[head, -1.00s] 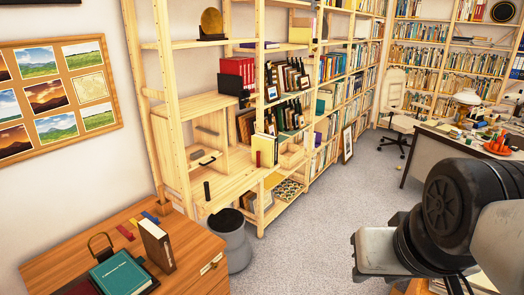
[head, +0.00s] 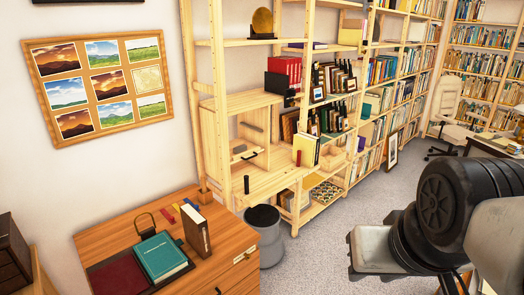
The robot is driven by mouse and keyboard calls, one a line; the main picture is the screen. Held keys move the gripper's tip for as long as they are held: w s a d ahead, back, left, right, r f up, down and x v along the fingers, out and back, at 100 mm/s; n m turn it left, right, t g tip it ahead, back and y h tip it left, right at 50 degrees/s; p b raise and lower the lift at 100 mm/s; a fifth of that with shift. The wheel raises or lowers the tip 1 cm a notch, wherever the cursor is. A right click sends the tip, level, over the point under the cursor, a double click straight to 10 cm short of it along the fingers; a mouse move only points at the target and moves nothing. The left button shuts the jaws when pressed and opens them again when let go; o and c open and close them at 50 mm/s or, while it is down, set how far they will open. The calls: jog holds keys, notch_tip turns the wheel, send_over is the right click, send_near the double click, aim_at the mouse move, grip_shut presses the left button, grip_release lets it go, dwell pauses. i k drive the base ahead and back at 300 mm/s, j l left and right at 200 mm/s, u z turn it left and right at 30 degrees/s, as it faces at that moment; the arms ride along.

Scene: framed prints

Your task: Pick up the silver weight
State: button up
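I cannot make out a silver weight for certain in the head view. A small grey block (head: 252,127) lies in the open wooden cabinet on the shelf unit, and a smaller grey piece (head: 239,149) lies below it; both are too small to identify. My arm fills the lower right. The grey end of it, which seems to be my gripper (head: 354,257), is far from the shelf and over the carpet. Its fingers are not clear, and I see nothing held in it.
A wooden dresser (head: 113,250) at lower left bears a teal book (head: 161,257), an upright brown book (head: 196,231) and a dark ring-shaped object (head: 145,224). A grey bin (head: 266,240) stands beside it. The carpet (head: 325,245) ahead is mostly clear; a desk (head: 490,148) stands far right.

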aim_at(242, 147)
jog(key=i+u, duration=0.15)
jog(key=u, duration=0.35)
jog(key=i+l+u, duration=0.1)
jog(key=u, duration=0.4)
jog(key=l+u, duration=0.2)
jog(key=u, duration=0.3)
jog(key=i+l+u, duration=0.1)
jog(key=l+u, duration=0.15)
jog(key=i+l+u, duration=0.1)
jog(key=l+u, duration=0.15)
jog(key=l, duration=0.2)
jog(key=l+u, duration=0.65)
jog(key=l, duration=1.65)
jog(key=k+l, duration=0.1)
jog(key=l, duration=0.75)
jog(key=l+u, duration=0.1)
jog(key=l, duration=0.75)
